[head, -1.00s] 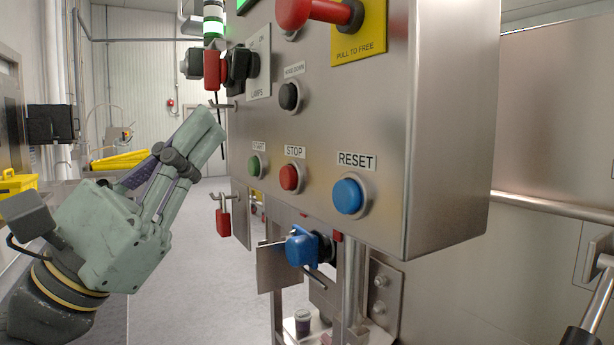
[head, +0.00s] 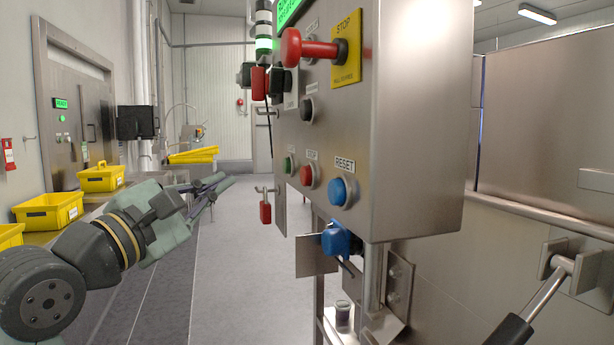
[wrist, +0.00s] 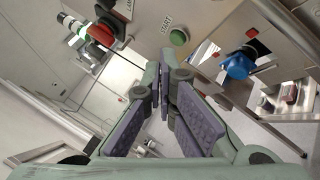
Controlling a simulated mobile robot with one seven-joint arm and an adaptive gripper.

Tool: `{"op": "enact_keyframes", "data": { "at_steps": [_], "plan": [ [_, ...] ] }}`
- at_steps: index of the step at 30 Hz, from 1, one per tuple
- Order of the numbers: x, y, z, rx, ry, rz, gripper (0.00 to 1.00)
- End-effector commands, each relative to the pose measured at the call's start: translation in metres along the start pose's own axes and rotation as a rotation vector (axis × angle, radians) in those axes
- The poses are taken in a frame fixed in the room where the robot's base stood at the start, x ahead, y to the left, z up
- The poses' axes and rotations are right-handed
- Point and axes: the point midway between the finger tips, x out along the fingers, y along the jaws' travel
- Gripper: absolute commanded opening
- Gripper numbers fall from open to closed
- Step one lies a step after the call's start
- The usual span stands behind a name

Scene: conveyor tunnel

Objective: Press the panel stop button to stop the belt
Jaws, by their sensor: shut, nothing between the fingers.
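The red stop button (head: 306,175) is on the steel control panel (head: 415,140), in the head view. It sits between the green start button (head: 288,164) and the blue reset button (head: 341,191). My gripper (head: 222,183) is shut and empty, left of the panel and apart from it. In the wrist view the closed fingers (wrist: 165,78) point toward the panel, with the green start button (wrist: 178,37) just beyond the tips. I cannot make out the red stop button in the wrist view.
A large red mushroom knob (head: 300,48) on a yellow plate juts from the panel above. A blue device (head: 340,239) and a red padlock (head: 265,212) hang below. Yellow crates (head: 50,212) stand at left. The floor (head: 235,270) between is clear.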

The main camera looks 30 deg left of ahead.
Motion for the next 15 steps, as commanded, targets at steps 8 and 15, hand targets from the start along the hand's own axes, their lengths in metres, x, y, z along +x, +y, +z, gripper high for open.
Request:
{"op": "enact_keyframes", "data": {
  "at_steps": [8, 15],
  "plan": [
    [0.000, 0.000, 0.000, -0.001, -0.001, 0.000, 0.00],
    [0.010, -0.007, 0.009, 0.000, -0.003, -0.001, 0.00]
  ]
}}
